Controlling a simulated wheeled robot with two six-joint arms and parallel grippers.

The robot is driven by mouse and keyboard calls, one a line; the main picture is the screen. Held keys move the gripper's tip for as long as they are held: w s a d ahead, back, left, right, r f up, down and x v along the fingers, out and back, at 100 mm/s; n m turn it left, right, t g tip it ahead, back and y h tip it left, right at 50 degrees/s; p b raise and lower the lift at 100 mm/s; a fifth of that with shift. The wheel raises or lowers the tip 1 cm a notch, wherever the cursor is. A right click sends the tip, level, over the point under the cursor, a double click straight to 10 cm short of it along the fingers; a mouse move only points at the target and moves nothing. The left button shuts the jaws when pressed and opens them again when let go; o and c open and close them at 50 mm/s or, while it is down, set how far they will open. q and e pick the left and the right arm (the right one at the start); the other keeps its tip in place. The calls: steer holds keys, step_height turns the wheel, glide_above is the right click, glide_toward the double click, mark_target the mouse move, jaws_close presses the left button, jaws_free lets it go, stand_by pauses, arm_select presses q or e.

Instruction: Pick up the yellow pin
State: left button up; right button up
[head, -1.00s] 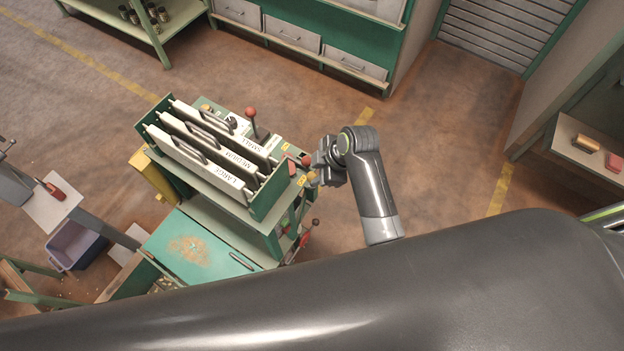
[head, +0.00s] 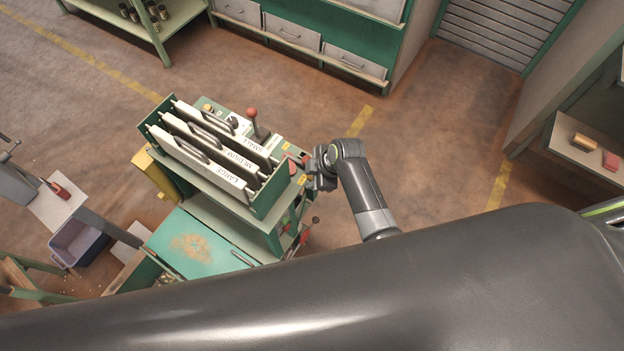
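The hopper machine (head: 263,205) stands left of centre, with upright white panels marked LARGE, MEDIUM and SMALL. My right gripper (head: 311,173) is at the machine's right end, beside a red part (head: 292,166) and a small yellow label (head: 301,180). Its fingers are small and partly hidden, so I cannot tell whether they are open or shut, or touching anything. I cannot make out a yellow pin for certain; it may be hidden by the gripper. A small yellowish knob (head: 208,107) shows at the machine's back corner. My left gripper is not in view.
A red-knobbed lever (head: 252,114) stands up from the machine top. A teal lid (head: 188,244) lies at its front. A purple bin (head: 76,243) is at the left. Open floor (head: 430,160) lies right of my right arm. My dark body covers the foreground.

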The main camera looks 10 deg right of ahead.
steer(key=c, duration=0.6)
steer(key=shift+r, duration=0.1)
